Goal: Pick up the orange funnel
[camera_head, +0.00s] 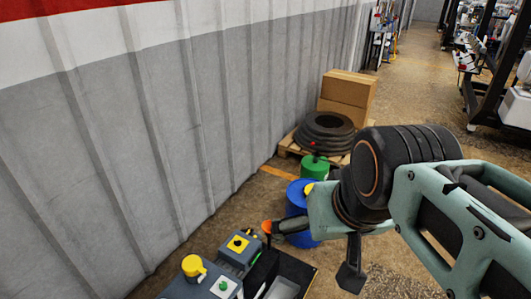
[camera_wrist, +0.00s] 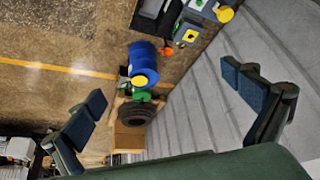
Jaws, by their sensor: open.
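The small orange funnel (camera_head: 267,227) shows in the head view just left of my upper finger's tip, beside a grey-and-black machine. In the wrist view the orange funnel (camera_wrist: 166,51) appears small, between the machine and a blue drum, within the gap between my fingers but well beyond them. My gripper (camera_head: 320,250) is open and empty, with its fingers spread wide. In the wrist view my gripper (camera_wrist: 165,88) frames the floor and drum, touching nothing visible. The funnel's lower part is too small to make out.
The blue drum (camera_head: 297,197) stands partly behind my gripper, with a green can (camera_head: 314,167) beyond it. Black tires (camera_head: 325,130) and cardboard boxes (camera_head: 347,95) sit farther back. The machine (camera_head: 238,250) has yellow and green knobs. A corrugated wall (camera_head: 150,120) bounds the left side.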

